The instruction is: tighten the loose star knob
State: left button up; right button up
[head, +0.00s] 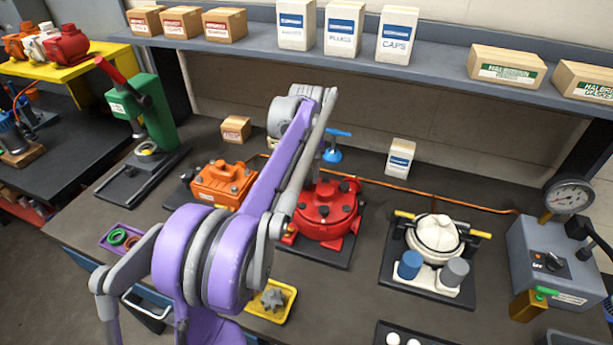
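A red round housing (325,215) stands on a dark base plate in the middle of the bench, with several dark knobs on top. I cannot tell which knob is loose. A grey star-shaped piece (272,298) lies in a yellow tray (290,307) in front. My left arm, purple and grey, reaches up from the lower left and bends down over the left side of the red housing. My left gripper (316,172) is mostly hidden by that arm near the housing's back edge; its fingers cannot be made out. My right gripper is out of view.
An orange housing (222,184) stands left and a white one (437,235) right. A grey gauge box (555,260) is at the right end, and a green press (150,112) at the left.

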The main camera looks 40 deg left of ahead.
pick_arm(q)
grip_shut()
jog(key=m, duration=1.1)
jog(key=shift+p, duration=0.4)
jog(key=m, duration=0.7)
jog(key=shift+r+m, duration=0.1)
jog(key=shift+m, duration=0.2)
jog(key=m, duration=0.6)
jog(key=shift+a+m, duration=0.1)
jog(key=shift+m, duration=0.2)
